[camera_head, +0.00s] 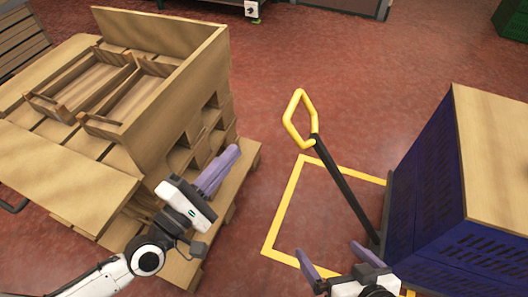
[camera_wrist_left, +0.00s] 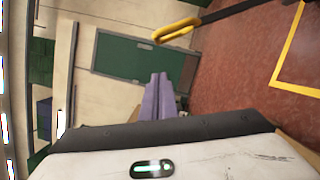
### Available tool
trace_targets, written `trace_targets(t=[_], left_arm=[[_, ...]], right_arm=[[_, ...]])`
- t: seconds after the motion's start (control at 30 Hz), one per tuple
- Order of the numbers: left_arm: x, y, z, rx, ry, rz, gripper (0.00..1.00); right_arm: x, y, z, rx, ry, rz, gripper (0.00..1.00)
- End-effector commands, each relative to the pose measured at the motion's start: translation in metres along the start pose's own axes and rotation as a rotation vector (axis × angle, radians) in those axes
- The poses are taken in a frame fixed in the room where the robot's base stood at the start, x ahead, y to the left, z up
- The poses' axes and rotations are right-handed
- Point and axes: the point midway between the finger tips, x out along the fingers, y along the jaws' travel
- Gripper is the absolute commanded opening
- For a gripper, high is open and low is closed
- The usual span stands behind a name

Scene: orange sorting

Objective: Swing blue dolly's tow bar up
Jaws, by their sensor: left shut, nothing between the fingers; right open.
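The blue dolly (camera_head: 432,178) stands at the right with a wooden top. Its tow bar (camera_head: 343,188) is a black shaft that leans up and away from the dolly and ends in a yellow loop handle (camera_head: 287,119). The handle also shows in the left wrist view (camera_wrist_left: 177,29), at the top. My left gripper (camera_head: 236,152) is shut and empty, left of the handle and apart from it; its purple fingers (camera_wrist_left: 158,80) show together in the left wrist view. My right gripper (camera_head: 331,256) is open and empty, low in front of the dolly near the bar's base.
A wooden pallet box with trays (camera_head: 170,40) stands at the left on a pallet (camera_head: 246,160), close to my left gripper. A yellow floor outline (camera_head: 284,212) lies around the bar's base. The red floor beyond the handle is clear. A green crate (camera_head: 512,20) is at the far right.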

Motion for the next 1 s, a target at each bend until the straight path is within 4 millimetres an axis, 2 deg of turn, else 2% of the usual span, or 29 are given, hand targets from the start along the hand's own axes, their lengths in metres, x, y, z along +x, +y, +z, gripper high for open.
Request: trace_targets(t=[0.37, 0.53, 0.67, 1.0], left_arm=[[0.0, 0.001, -0.002, -0.028, 0.004, 0.006, 0.0], [0.011, 0.002, -0.002, -0.028, 0.003, 0.009, 0.0], [0.033, 0.003, -0.002, -0.029, 0.003, 0.011, 0.0], [0.105, 0.003, -0.002, -0.027, 0.003, 0.009, 0.0]], right_arm=[[0.0, 0.0, 0.0, 0.001, 0.0, -0.001, 1.0], [0.0, 0.0, 0.0, 0.001, 0.001, -0.001, 1.0], [0.0, 0.0, 0.0, 0.001, 0.002, -0.001, 1.0], [0.0, 0.0, -0.001, 0.001, 0.006, 0.0, 1.0]])
